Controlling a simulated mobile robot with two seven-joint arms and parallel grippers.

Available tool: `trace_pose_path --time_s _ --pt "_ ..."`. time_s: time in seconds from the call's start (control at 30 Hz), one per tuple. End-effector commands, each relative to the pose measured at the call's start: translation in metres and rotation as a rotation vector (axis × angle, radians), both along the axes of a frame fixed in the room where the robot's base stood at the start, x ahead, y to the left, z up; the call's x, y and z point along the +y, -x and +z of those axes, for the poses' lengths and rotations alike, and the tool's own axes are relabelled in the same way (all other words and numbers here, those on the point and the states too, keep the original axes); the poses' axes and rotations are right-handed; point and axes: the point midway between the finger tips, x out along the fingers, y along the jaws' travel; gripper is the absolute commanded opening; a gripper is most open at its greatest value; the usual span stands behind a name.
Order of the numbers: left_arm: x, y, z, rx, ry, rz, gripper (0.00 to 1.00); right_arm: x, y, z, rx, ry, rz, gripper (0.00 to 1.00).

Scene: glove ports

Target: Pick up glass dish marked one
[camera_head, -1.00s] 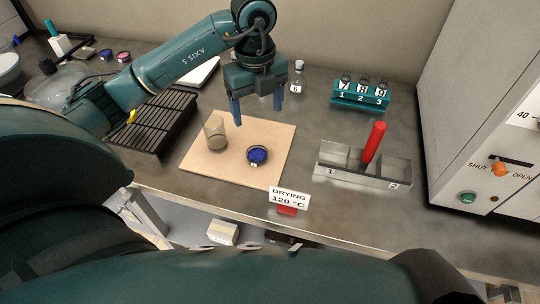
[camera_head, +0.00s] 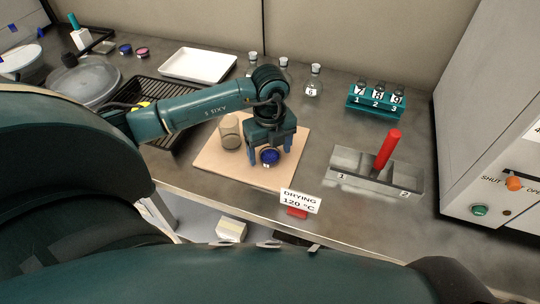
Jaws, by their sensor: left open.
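A small round dish (camera_head: 270,157) with dark blue contents stands on the pale square board (camera_head: 222,170). It carries a small white label, too small to read surely. My left gripper (camera_head: 269,161) is open and points down over the dish, one finger on each side of it. I cannot tell whether the fingers touch it. The gripper body hides the space behind the dish. My right gripper is not in view.
A glass beaker (camera_head: 229,132) stands on the board, left of my gripper. A drying sign (camera_head: 300,200) stands at the front edge. A divided tray (camera_head: 350,177) with a red rod (camera_head: 388,150) is at right. A teal rack (camera_head: 375,104) and flask (camera_head: 314,84) are behind.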

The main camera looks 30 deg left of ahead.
Motion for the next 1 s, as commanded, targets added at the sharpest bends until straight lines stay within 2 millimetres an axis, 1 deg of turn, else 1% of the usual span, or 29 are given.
trace_pose_path --time_s 0.2,0.8,1.0 --pt "-0.0002 -0.0001 -0.0009 0.000 0.000 0.000 0.74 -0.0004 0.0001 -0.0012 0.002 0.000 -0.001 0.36" --pt "-0.0003 -0.0003 -0.0003 -0.001 0.001 0.000 0.26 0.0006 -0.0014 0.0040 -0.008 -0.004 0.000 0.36" --pt "-0.0003 -0.0004 0.0004 -0.001 0.001 0.000 0.26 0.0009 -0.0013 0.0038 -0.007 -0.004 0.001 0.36"
